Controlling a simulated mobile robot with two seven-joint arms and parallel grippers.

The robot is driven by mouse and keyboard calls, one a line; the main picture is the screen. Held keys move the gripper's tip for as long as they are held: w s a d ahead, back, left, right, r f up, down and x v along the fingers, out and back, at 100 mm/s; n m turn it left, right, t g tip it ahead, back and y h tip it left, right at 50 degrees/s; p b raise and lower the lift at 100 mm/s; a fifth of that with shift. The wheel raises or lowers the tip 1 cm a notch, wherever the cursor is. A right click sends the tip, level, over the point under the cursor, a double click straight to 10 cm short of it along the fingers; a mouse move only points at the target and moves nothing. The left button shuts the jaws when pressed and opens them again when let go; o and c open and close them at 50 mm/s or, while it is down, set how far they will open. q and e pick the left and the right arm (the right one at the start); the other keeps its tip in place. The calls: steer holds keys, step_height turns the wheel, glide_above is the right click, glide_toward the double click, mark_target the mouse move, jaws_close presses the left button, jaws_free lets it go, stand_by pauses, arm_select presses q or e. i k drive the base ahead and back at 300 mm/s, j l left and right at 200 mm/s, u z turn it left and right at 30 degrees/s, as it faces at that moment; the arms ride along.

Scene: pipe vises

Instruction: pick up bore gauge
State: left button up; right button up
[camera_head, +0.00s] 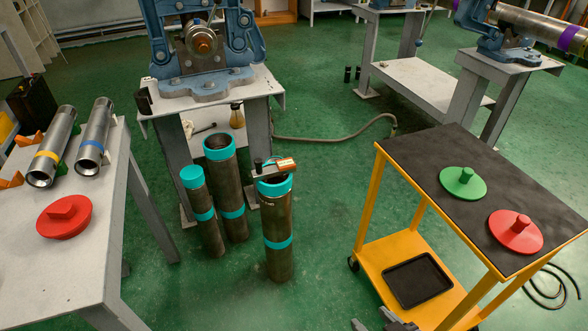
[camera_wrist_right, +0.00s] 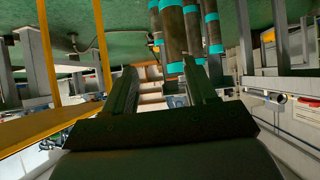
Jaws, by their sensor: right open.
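What looks like the bore gauge (camera_head: 284,164), a small device with an orange-brown block and a dark knob, lies across the open top of the right-hand standing pipe (camera_head: 278,220), which has teal bands. My right gripper (camera_head: 384,322) shows only in part at the bottom edge of the head view, in front of the yellow cart and well apart from the gauge. In the right wrist view its fingers (camera_wrist_right: 160,72) are spread with nothing between them. The standing pipes (camera_wrist_right: 175,35) hang upside down beyond them; I cannot make out the gauge there. My left gripper is not in view.
Two more teal-banded pipes (camera_head: 226,185) stand close left of the gauge's pipe. A yellow cart (camera_head: 400,160) with green (camera_head: 463,183) and red (camera_head: 515,232) caps stands right. A grey table (camera_head: 75,270) with pipes is left. A vise stand (camera_head: 205,90) is behind. Green floor between is clear.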

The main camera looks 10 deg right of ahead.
mark_target(283, 167)
steer(key=i+l, duration=0.4)
steer(key=i+l+u, duration=0.1)
steer(key=u, duration=0.3)
steer(key=i+l+u, duration=0.25)
steer(key=u, duration=0.2)
